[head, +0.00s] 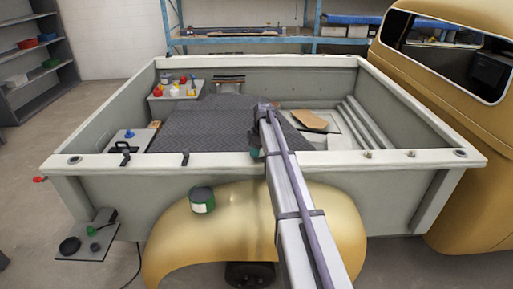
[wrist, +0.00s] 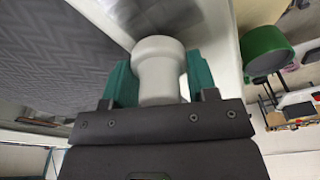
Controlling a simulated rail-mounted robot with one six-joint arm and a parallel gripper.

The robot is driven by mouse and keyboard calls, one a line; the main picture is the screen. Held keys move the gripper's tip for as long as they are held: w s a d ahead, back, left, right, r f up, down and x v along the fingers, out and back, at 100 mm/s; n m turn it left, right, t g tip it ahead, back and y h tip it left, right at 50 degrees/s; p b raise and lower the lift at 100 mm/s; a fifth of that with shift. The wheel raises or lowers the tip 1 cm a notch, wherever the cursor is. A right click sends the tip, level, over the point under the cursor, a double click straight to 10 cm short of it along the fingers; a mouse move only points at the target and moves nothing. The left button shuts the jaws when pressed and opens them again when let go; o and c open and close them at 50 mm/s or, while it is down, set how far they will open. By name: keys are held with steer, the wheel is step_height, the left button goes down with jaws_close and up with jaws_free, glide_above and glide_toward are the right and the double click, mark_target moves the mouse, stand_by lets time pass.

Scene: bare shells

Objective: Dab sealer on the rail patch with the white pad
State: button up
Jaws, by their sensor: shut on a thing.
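My gripper (wrist: 159,80) has teal fingers shut on the white pad (wrist: 158,62), a pale piece with a wide head and narrower body. In the head view my gripper (head: 257,154) is at the near bed rail (head: 215,160), partly behind my arm; the pad is hidden there. In the wrist view a grey, mottled area (wrist: 165,14), seemingly the rail patch, shows just beyond the pad's head. I cannot tell whether they touch. A green can (head: 202,200) stands on the fender; it also shows in the wrist view (wrist: 265,48).
The truck bed holds a dark ribbed mat (head: 205,125), a brown sheet (head: 309,120) and a shelf of small bottles (head: 176,91). A side tray (head: 84,243) hangs at the lower left. The tan cab (head: 450,110) stands at the right.

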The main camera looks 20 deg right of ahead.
mark_target(257, 163)
steer(key=s, duration=0.1)
steer(key=s+a, duration=0.1)
steer(key=s, duration=0.1)
steer(key=s+a, duration=0.1)
steer(key=s, duration=0.1)
steer(key=shift+s+a, duration=0.1)
steer(key=shift+w+d, duration=0.45)
steer(key=shift+w, duration=0.6)
steer(key=shift+w+d, duration=0.5)
steer(key=shift+w, duration=0.6)
steer(key=shift+w+d, duration=0.45)
steer(key=shift+w, duration=0.6)
steer(key=shift+w+r+p, duration=0.15)
steer(key=shift+r+p, duration=0.25)
step_height(257, 163, up, 7)
steer(key=p, duration=0.6)
steer(key=shift+f+p, duration=0.1)
steer(key=shift+p, duration=0.25)
step_height(257, 163, down, 6)
steer(key=b, duration=0.6)
steer(key=shift+f, duration=0.1)
steer(key=shift+f+b, duration=1)
steer(key=shift+b, duration=0.1)
